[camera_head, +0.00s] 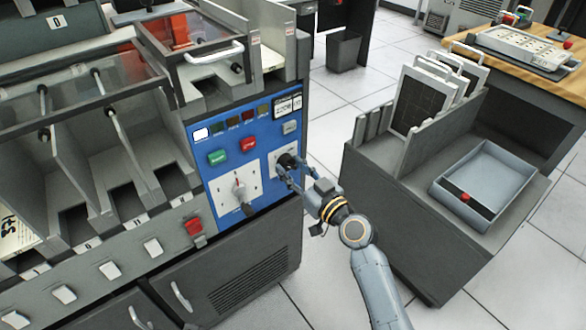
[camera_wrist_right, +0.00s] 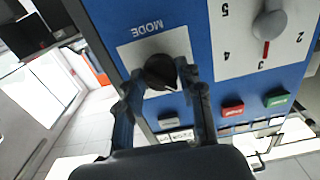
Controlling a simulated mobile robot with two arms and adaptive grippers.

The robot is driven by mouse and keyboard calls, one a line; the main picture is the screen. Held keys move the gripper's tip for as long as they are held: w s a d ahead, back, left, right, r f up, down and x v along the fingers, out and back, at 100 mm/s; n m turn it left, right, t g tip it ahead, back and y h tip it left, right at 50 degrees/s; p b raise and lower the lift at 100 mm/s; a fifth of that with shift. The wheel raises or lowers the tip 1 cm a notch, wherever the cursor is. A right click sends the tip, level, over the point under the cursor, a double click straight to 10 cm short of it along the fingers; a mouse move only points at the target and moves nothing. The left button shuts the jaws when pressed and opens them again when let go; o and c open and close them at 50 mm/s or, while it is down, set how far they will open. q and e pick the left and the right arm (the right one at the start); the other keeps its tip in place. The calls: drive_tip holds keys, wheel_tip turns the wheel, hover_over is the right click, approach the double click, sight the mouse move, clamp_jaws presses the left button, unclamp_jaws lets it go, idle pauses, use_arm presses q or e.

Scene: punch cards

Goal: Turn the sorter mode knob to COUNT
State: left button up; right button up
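The mode knob (camera_head: 287,160) is black and sits on a white plate on the blue control panel. In the right wrist view the knob (camera_wrist_right: 160,72) shows close up, with the word MODE upside down above it. A small white mark shows at its lower right edge. My right gripper (camera_head: 287,169) is at the knob. In the right wrist view its fingers (camera_wrist_right: 160,80) stand apart on either side of the knob, with narrow gaps seeming to show. Contact is hard to tell. The COUNT label is not readable. My left gripper is out of view.
A grey larger knob (camera_head: 240,194) with a red pointer sits left of the mode knob. Green (camera_head: 217,157) and red (camera_head: 247,143) buttons lie above it. A grey cart with a blue tray (camera_head: 490,165) stands to the right. Tiled floor is clear between.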

drive_tip(key=c, duration=0.4)
drive_tip(key=m, duration=0.4)
drive_tip(key=shift+m+p, duration=0.3)
drive_tip(key=shift+m, duration=0.9)
drive_tip(key=shift+m+p, duration=0.35)
drive_tip(key=shift+m, duration=0.65)
drive_tip(key=m+p, duration=0.1)
drive_tip(key=m, duration=0.4)
drive_tip(key=shift+a+r, duration=0.1)
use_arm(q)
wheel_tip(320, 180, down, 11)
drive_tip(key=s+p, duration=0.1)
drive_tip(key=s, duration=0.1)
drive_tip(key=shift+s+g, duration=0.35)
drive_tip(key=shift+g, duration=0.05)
use_arm(e)
drive_tip(key=shift+m, duration=2.3)
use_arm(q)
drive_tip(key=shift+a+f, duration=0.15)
